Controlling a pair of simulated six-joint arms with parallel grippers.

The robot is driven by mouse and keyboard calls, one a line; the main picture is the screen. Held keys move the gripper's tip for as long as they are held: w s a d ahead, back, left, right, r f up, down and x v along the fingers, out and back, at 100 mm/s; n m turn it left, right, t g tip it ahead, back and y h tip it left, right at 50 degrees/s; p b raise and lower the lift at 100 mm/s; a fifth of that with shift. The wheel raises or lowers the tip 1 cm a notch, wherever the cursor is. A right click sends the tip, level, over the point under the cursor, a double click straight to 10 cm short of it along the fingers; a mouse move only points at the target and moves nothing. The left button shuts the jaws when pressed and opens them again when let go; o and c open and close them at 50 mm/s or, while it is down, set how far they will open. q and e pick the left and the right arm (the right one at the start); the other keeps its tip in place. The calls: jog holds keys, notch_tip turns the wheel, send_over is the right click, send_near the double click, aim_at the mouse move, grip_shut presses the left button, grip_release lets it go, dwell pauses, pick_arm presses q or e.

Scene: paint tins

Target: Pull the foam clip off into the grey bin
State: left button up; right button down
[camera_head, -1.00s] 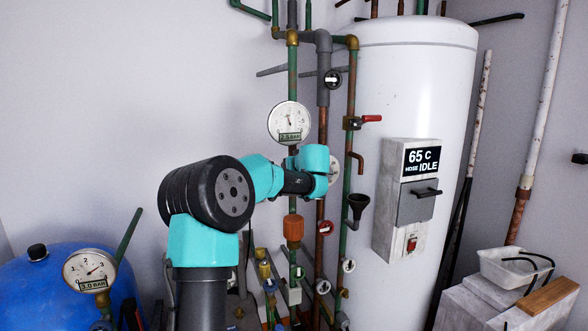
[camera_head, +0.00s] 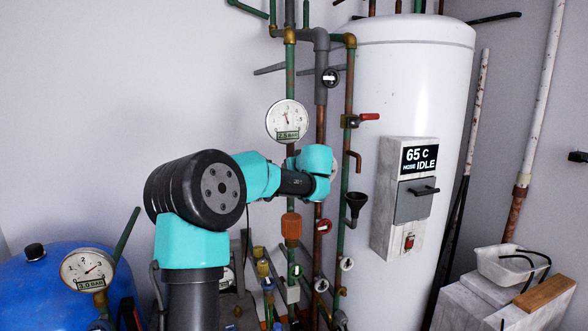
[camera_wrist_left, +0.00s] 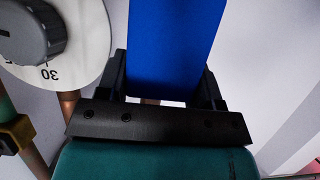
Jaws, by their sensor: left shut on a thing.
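In the left wrist view my left gripper (camera_wrist_left: 163,82) is shut on a broad, plain blue piece (camera_wrist_left: 172,40), which I take to be the foam clip. A dark finger lies along each side of it, and its far end runs out of the top of the picture. In the head view my left arm reaches up and right to the pipes; its gripper and the blue piece are hidden there. A pale grey open bin (camera_head: 485,264) stands at the lower right on grey blocks, with black curved pieces in it. My right gripper is not in view.
Vertical green and copper pipes with valves and a round gauge (camera_head: 287,121) stand close to my arm. A white tank (camera_head: 405,90) with a control box (camera_head: 405,195) stands behind. A grey dial (camera_wrist_left: 30,30) is left of my gripper. A blue vessel (camera_head: 45,285) sits lower left.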

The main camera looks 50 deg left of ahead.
pick_arm(q)
jog(key=shift+s+d, duration=0.2)
jog(key=shift+d, duration=0.25)
jog(key=shift+s+d, duration=0.25)
jog(key=shift+d, duration=0.35)
jog(key=shift+s+d, duration=0.25)
jog(key=shift+d, duration=0.35)
jog(key=shift+s+d, duration=0.25)
jog(key=shift+d, duration=0.35)
